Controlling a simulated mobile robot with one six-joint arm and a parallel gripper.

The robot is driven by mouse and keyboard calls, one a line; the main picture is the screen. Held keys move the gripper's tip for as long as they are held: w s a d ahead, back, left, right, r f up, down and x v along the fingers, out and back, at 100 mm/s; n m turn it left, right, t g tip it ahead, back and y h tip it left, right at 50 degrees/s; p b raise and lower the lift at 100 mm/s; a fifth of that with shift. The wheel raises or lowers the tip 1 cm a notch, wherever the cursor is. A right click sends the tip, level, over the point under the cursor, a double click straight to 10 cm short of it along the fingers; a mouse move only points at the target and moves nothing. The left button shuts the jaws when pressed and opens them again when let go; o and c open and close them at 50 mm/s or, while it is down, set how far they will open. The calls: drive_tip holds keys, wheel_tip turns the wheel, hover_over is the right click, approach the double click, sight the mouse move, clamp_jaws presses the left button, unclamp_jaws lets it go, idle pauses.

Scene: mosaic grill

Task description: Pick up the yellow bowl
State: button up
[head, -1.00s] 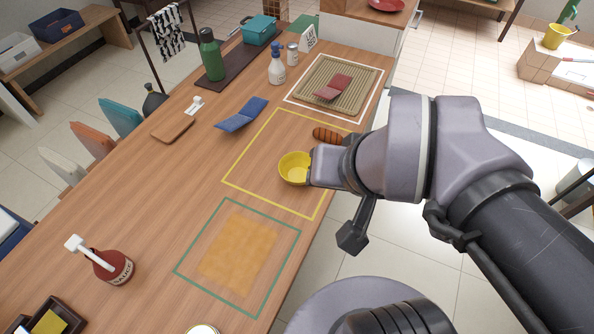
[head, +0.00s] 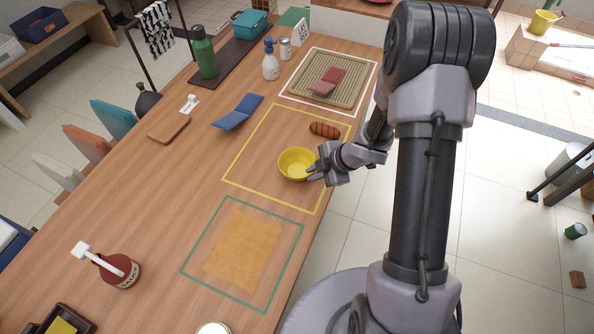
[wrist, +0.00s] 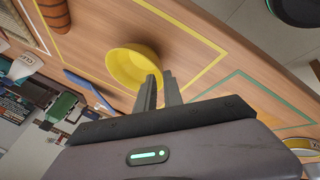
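The yellow bowl (head: 292,166) stands inside the yellow outlined square (head: 232,167) on the wooden table. My gripper (head: 314,171) is at the bowl's right rim in the head view. In the wrist view the two fingers of my gripper (wrist: 160,86) are close together, with the near edge of the bowl (wrist: 128,66) at their tips. The fingers look closed on the bowl's wall. The left finger hides part of the rim. I cannot see clear space under the bowl.
A brown sausage-like item (head: 325,130) lies just behind the bowl. A woven mat (head: 352,82) with a reddish folded piece (head: 327,82) is farther back. A blue folded piece (head: 238,113) lies to the left. An orange patch (head: 243,248) in a green outline is in front.

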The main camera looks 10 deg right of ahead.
sight(302, 178)
drive_tip(key=b+x, duration=0.3)
drive_tip(key=x, duration=0.4)
drive_tip(key=shift+w+f+b, duration=0.1)
drive_tip(key=shift+f+b, duration=0.15)
drive_tip(key=shift+b, duration=0.15)
drive_tip(key=shift+r, duration=0.2)
clamp_jaws()
drive_tip(key=shift+r, duration=0.1)
idle(0.7)
